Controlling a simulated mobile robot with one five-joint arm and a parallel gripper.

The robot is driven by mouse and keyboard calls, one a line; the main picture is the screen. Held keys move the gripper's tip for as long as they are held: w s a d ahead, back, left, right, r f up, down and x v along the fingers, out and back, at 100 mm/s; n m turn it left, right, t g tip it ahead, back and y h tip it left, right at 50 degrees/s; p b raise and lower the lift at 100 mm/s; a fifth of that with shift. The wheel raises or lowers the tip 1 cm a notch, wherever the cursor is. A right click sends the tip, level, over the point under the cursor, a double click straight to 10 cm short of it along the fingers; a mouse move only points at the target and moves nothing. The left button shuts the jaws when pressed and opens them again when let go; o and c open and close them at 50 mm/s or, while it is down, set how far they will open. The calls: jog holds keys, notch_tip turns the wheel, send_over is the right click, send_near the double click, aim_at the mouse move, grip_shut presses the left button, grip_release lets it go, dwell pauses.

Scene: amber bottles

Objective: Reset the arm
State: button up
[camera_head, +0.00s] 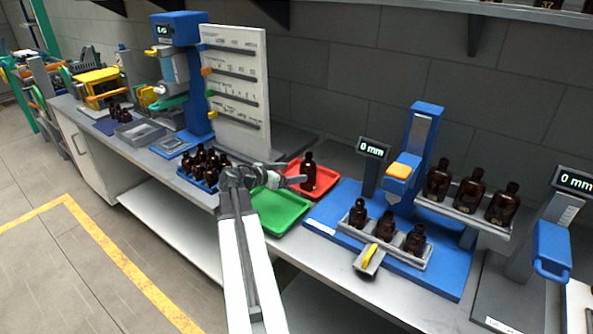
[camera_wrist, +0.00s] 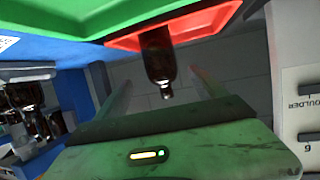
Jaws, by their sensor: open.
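My gripper (camera_head: 292,180) is at the end of my arm, over the green tray's far edge and close to the red tray (camera_head: 331,180). Its jaws are open and empty. One dark amber bottle (camera_head: 308,172) stands upright in the red tray just beyond the fingertips. The wrist view appears upside down; there the bottle (camera_wrist: 157,62) hangs from the top, ahead of the gap between the two fingers, with free space around it. I cannot tell the exact distance from fingers to bottle.
The green tray (camera_head: 283,212) lies empty beside my arm. A blue rack of bottles (camera_head: 199,172) stands left of it. Right are a blue gauge stand (camera_head: 424,140) and bottles in a grey holder (camera_head: 385,233). A white panel (camera_head: 238,85) rises behind. The floor at left is clear.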

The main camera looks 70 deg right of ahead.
dwell(0.3)
jog(key=w+a+f+n+t, duration=0.2)
jog(key=w+a+n+t, duration=0.1)
jog(key=w+a, duration=1)
jog(key=w+a+f+n+t, duration=0.2)
jog(key=w+a+t, duration=0.2)
jog(key=w+a, duration=0.8)
jog(key=w+a+f+n+t+y, duration=0.1)
jog(key=w+a+f+n+y, duration=0.2)
jog(key=a, duration=0.6)
jog(key=w+a+f+n+t+y, duration=0.1)
jog(key=w+a+f+n+y, duration=0.3)
jog(key=a, duration=0.6)
jog(key=s+a+f+n+g+y, duration=0.1)
jog(key=a+n, duration=0.4)
jog(key=a, duration=0.7)
jog(key=s+a+f+n+g+y, duration=0.1)
jog(key=s+a+f+n+y, duration=0.2)
jog(key=a, duration=0.8)
jog(key=s+n+y, duration=0.1)
jog(key=s+n, duration=0.1)
jog(key=n, duration=0.1)
jog(key=shift+a+f+g+y, duration=0.35)
jog(key=shift+a+g+y, duration=0.05)
jog(key=shift+s, duration=0.1)
